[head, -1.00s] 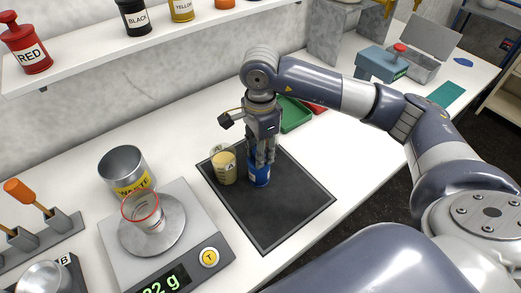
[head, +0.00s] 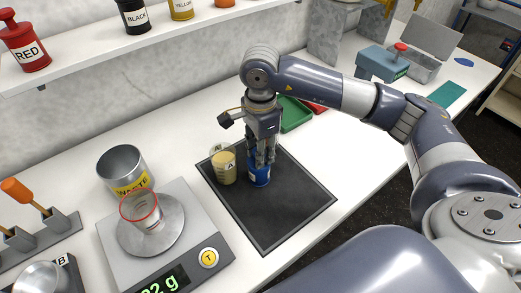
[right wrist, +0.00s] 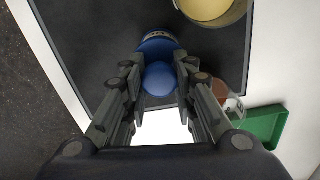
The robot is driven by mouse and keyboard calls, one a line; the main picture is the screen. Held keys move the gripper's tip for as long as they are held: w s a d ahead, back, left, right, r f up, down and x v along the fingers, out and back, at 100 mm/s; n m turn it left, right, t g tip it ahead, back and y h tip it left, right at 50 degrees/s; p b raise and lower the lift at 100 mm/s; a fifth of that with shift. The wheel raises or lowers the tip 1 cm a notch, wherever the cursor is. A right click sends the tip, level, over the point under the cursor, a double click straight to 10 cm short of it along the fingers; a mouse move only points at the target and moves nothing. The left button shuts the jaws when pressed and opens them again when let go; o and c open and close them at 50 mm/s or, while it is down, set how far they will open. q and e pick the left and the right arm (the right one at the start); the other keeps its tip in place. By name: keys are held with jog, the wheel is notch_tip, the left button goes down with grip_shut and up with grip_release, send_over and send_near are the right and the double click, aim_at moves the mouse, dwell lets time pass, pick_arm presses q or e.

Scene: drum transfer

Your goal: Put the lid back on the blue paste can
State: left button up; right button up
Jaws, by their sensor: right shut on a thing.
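The blue paste can (head: 260,175) stands upright on the black mat, directly below my right gripper (head: 263,160). In the right wrist view, my right gripper's fingers are closed on the round blue knob (right wrist: 159,79) of the lid. The blue rim (right wrist: 157,42) shows just beyond the knob. The fingers hide part of the lid and the can's top, so I cannot tell whether the lid is seated or slightly above. My left gripper is in neither view.
A beaker of cream paste (head: 224,168) marked A stands close left of the can. The black mat (head: 270,215) is clear in front. The scale (head: 190,255) holds a red-rimmed beaker (head: 142,212); the waste pot (head: 122,172) is behind. A green tray (head: 294,114) lies behind the arm.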

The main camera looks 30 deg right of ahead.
jog(key=shift+b, duration=0.35)
dwell(0.6)
jog(key=o, duration=1)
jog(key=shift+c, duration=0.2)
jog(key=shift+o, duration=0.6)
jog(key=o, duration=0.4)
jog(key=shift+c, duration=0.2)
jog(key=shift+r+p, duration=1.75)
jog(key=shift+r, duration=1.75)
